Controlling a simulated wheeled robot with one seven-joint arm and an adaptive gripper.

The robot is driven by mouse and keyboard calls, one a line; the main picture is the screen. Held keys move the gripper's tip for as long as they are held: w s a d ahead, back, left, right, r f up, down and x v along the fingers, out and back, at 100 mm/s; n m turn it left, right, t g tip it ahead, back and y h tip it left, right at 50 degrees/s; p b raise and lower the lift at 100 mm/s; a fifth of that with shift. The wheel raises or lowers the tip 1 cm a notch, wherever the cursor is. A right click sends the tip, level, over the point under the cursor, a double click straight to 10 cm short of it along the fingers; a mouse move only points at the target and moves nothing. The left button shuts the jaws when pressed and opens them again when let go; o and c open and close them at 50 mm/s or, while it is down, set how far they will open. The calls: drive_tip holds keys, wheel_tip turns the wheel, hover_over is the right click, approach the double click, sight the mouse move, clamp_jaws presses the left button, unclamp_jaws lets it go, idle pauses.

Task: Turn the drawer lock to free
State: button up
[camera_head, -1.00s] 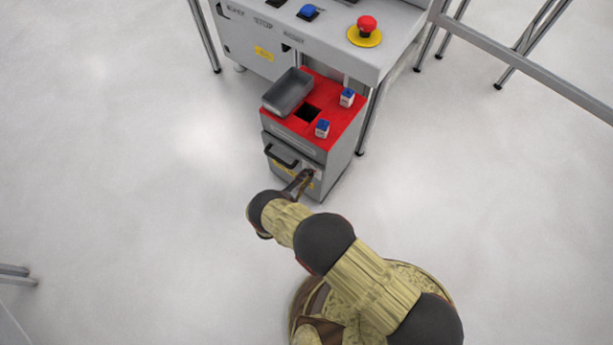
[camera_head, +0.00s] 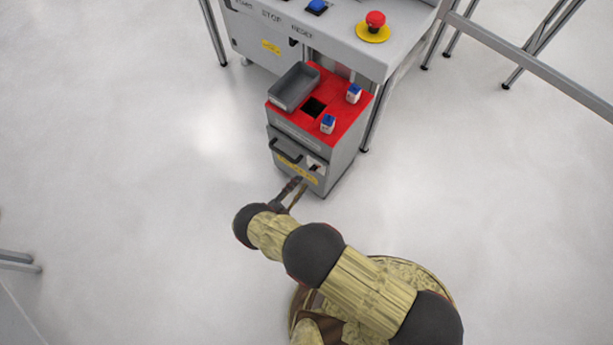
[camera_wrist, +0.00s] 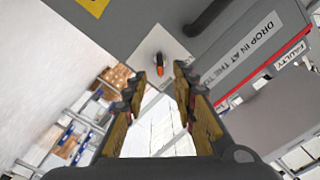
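The drawer lock is a small dark knob with an orange end (camera_wrist: 160,66) on a pale plate (camera_wrist: 172,50) in the wrist view. In the head view the lock (camera_head: 316,165) shows on the right part of the drawer front, to the right of the dark drawer handle (camera_head: 285,152). My gripper (camera_head: 298,186) is just in front of the cabinet, near the lock. In the wrist view my gripper (camera_wrist: 160,75) is open, with nothing between its fingers. The lock lies beyond the fingertips, apart from them. I cannot read any lock markings.
The cabinet's red top (camera_head: 341,107) carries a grey tray (camera_head: 295,88) and two small blue-capped boxes (camera_head: 328,124) (camera_head: 354,93). A grey bench (camera_head: 395,45) with a red button (camera_head: 375,20) stands behind. The floor around the cabinet is clear.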

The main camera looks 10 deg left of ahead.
drive_tip(key=shift+v, duration=2.1)
